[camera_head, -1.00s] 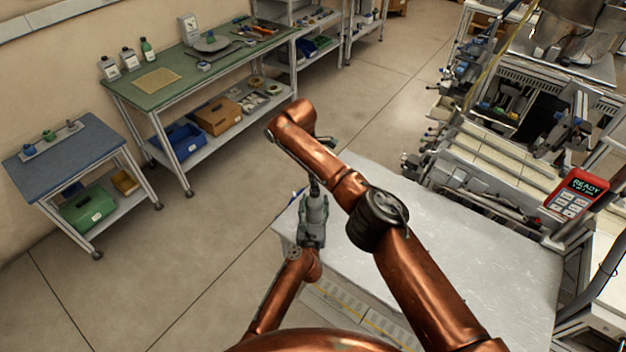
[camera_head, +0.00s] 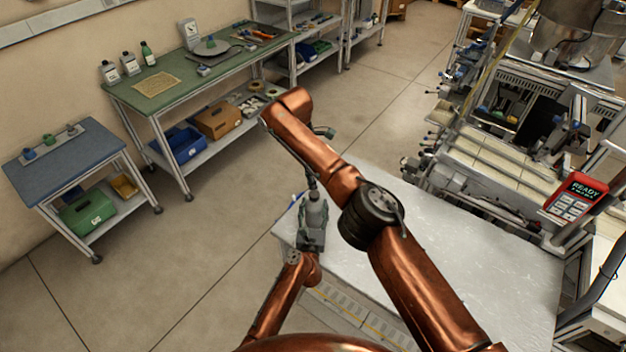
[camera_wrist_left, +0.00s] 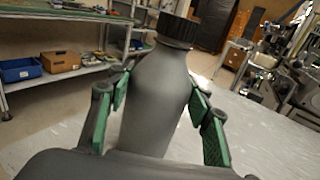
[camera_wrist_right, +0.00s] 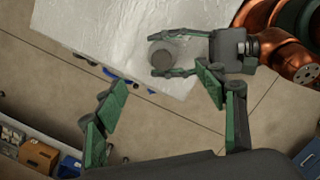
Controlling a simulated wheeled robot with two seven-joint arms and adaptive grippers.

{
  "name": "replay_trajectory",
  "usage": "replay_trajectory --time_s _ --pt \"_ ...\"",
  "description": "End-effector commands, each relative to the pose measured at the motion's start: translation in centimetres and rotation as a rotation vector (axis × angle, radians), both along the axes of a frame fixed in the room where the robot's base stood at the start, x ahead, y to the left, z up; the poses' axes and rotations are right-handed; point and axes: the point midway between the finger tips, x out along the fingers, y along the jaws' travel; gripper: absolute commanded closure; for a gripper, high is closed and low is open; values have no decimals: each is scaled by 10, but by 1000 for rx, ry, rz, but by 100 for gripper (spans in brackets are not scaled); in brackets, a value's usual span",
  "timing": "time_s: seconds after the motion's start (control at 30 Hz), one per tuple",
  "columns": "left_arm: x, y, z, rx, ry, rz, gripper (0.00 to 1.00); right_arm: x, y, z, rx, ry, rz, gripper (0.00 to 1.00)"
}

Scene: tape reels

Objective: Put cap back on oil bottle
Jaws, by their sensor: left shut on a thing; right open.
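A grey oil bottle (camera_wrist_left: 160,85) stands upright in my left gripper (camera_wrist_left: 160,105), whose green-padded fingers are shut around its body. A black ribbed cap (camera_wrist_left: 177,29) sits on top of the bottle's neck in the left wrist view. In the head view the bottle (camera_head: 317,212) is just left of my right forearm, over the table's left corner. The right wrist view looks down on the round dark cap (camera_wrist_right: 163,56). My right gripper (camera_wrist_right: 160,82) is open and empty, its fingers apart near the bottle and not touching it. In the head view it is mostly hidden behind my right arm.
The light table (camera_head: 470,260) beneath is bare. A green workbench (camera_head: 225,75) with bottles and tools and a small blue-topped cart (camera_head: 65,150) stand at the left. Machinery (camera_head: 480,170) and a red READY panel (camera_head: 577,197) are at the right.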

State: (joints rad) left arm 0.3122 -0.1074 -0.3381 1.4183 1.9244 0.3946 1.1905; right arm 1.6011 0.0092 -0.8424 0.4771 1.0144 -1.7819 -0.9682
Motion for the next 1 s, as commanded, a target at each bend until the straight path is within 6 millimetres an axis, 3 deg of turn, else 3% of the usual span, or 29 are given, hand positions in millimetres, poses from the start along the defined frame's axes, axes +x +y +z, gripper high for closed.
replay_trajectory --time_s 0.23,0.57,0.6,0.87,1.0 --pt "0 -1 -1 0 1 -1 100 0 3 22 -1 0 -1 36" --pt "0 -1 -1 -1 1 -1 100 0 3 24 0 1 0 36" --pt "0 -1 0 -1 1 -1 52 0 3 24 0 1 0 36" --pt "0 -1 0 -1 0 -1 34 0 3 24 0 1 0 36" --pt "0 0 0 -1 0 -1 33 0 3 24 0 1 0 36"
